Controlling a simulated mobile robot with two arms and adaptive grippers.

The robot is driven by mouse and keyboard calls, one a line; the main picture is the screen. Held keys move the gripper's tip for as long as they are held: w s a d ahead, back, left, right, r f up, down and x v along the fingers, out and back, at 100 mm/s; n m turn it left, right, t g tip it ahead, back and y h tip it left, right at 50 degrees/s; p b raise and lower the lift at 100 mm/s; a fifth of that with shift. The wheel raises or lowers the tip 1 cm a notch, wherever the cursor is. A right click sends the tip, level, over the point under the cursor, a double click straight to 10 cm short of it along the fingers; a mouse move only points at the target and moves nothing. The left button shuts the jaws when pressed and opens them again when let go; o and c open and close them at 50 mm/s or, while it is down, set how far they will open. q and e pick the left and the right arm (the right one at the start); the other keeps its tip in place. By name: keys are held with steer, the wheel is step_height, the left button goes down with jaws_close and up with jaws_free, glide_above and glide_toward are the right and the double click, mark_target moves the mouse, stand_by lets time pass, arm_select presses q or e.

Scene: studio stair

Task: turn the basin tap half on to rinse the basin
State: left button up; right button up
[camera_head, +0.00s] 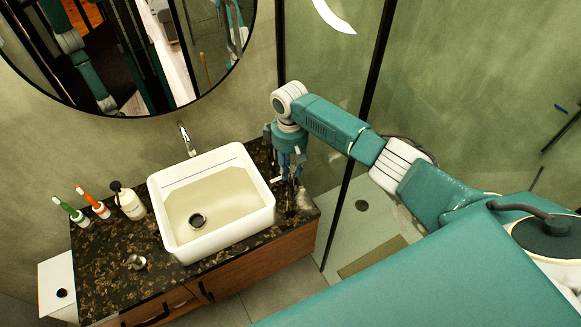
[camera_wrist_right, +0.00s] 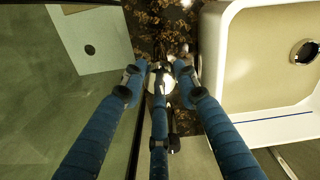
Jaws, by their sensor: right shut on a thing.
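The white basin (camera_head: 181,235) sits on a dark speckled counter, with a round drain on its beige floor. My right gripper (camera_head: 288,178) points down over the counter just right of the basin. In the right wrist view its blue fingers (camera_wrist_right: 160,68) close on a shiny metal tap handle (camera_wrist_right: 158,84), beside the basin's white wall (camera_wrist_right: 213,45). The fingers partly hide the handle, so its turn angle is unclear. My left gripper is not in view.
A small metal object (camera_head: 136,262) lies at the front left of the counter (camera_head: 106,262). A glass shower panel with a black frame (camera_head: 342,205) is close on the right.

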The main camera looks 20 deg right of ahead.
steer(key=n, duration=0.4)
steer(key=shift+w+a+r, duration=0.2)
steer(key=shift+w, duration=0.1)
steer(key=n, duration=0.4)
steer(key=shift+a+n+p, duration=0.15)
steer(key=shift+n+p, duration=0.15)
steer(key=n, duration=0.4)
steer(key=shift+s+f+n, duration=0.1)
steer(key=shift+s+n, duration=0.05)
steer(key=shift+n, duration=0.15)
steer(key=shift+s+a+n+b, duration=0.1)
steer(key=shift+n+b, duration=0.2)
steer(key=shift+n, duration=1.5)
steer(key=shift+f, duration=0.1)
steer(key=shift+s, duration=0.1)
steer(key=o, duration=1.2)
steer(key=shift+c, duration=0.2)
steer(key=shift+a, duration=0.1)
steer(key=shift+d, duration=0.2)
